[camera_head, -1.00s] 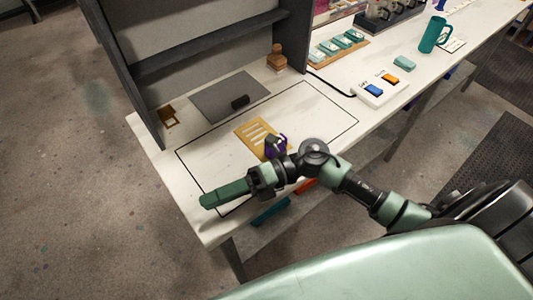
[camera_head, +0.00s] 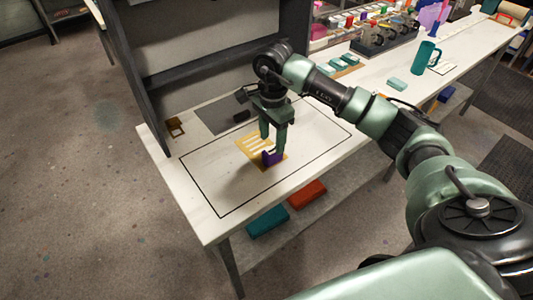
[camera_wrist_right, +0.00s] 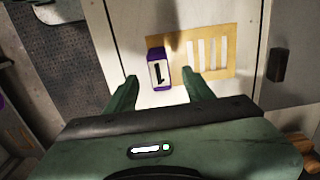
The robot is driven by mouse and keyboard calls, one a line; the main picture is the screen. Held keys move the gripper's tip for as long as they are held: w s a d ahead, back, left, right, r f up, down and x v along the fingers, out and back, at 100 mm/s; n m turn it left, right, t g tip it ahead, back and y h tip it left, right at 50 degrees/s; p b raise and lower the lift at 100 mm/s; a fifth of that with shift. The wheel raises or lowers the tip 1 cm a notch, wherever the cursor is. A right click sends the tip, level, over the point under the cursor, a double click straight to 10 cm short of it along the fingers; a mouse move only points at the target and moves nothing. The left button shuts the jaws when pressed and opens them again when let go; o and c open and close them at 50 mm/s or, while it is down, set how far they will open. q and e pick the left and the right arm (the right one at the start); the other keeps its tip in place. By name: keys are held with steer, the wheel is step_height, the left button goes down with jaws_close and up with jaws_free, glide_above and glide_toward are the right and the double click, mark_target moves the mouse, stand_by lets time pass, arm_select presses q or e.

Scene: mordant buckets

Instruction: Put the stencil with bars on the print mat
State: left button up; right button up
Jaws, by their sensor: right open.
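The stencil with bars (camera_head: 248,149) is a flat tan card with several bar-shaped slots, lying on the white table inside a black outlined rectangle. A purple block (camera_head: 270,159) with a pale labelled face is at its near end; the block also shows in the right wrist view (camera_wrist_right: 157,70), beside the card's slots (camera_wrist_right: 180,50). My right gripper (camera_head: 272,146) points down over this end, open, with its fingertips either side of the purple block. I cannot tell whether they touch it. A dark grey mat (camera_head: 212,115), likely the print mat, lies behind the outline. My left gripper is out of view.
A small black block (camera_head: 241,116) rests on the grey mat. A small brown frame (camera_head: 175,127) lies at the table's left end. A grey upright shelf unit (camera_head: 130,70) rises behind. The outlined area's left part is clear.

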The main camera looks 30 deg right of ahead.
mark_target(273, 150)
step_height(273, 150, down, 5)
steer(key=p, duration=0.2)
steer(key=shift+s+d+f+p, duration=0.1)
steer(key=shift+f+p, duration=0.05)
steer(key=shift+p, duration=0.2)
steer(key=shift+f, duration=0.4)
jaws_close()
